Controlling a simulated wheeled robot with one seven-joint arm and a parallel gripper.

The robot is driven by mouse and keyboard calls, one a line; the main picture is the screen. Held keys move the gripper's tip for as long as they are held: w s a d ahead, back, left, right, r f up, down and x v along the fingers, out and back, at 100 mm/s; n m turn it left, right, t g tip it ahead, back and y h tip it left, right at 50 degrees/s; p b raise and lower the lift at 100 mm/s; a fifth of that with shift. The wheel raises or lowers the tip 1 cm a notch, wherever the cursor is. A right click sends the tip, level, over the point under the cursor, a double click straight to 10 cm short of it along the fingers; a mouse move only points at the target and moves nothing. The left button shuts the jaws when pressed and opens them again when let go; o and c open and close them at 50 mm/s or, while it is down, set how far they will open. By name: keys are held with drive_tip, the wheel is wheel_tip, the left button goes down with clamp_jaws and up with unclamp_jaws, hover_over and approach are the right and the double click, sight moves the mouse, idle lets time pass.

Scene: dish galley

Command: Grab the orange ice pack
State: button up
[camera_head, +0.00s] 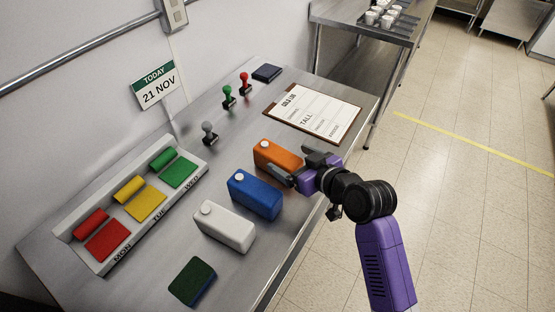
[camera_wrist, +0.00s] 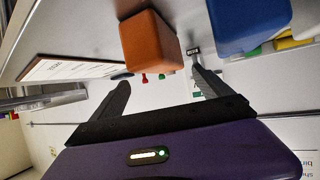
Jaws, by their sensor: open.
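The orange ice pack (camera_head: 275,155) is a block-shaped bottle with a white cap, standing on the steel counter between the blue pack and the clipboard. My gripper (camera_head: 298,165) is open and empty close at its right side, with one finger covering part of its lower edge. In the wrist view the orange pack (camera_wrist: 150,45) lies just beyond the open fingers (camera_wrist: 160,80), within their sideways span but higher in the picture. I cannot tell whether a finger touches it.
A blue pack (camera_head: 254,195) stands close beside the orange one, then a white pack (camera_head: 225,227). A clipboard (camera_head: 312,114) lies behind. Stamps (camera_head: 229,98), a weekday tray (camera_head: 105,255) with coloured pieces and a green pad (camera_head: 192,281) are also on the counter. The floor at right is clear.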

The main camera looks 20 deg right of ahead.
sight(280, 154)
drive_tip(key=shift+p+x, duration=0.45)
drive_tip(key=shift+x, duration=1.65)
drive_tip(key=shift+a, duration=0.1)
drive_tip(key=shift+s, duration=0.1)
clamp_jaws()
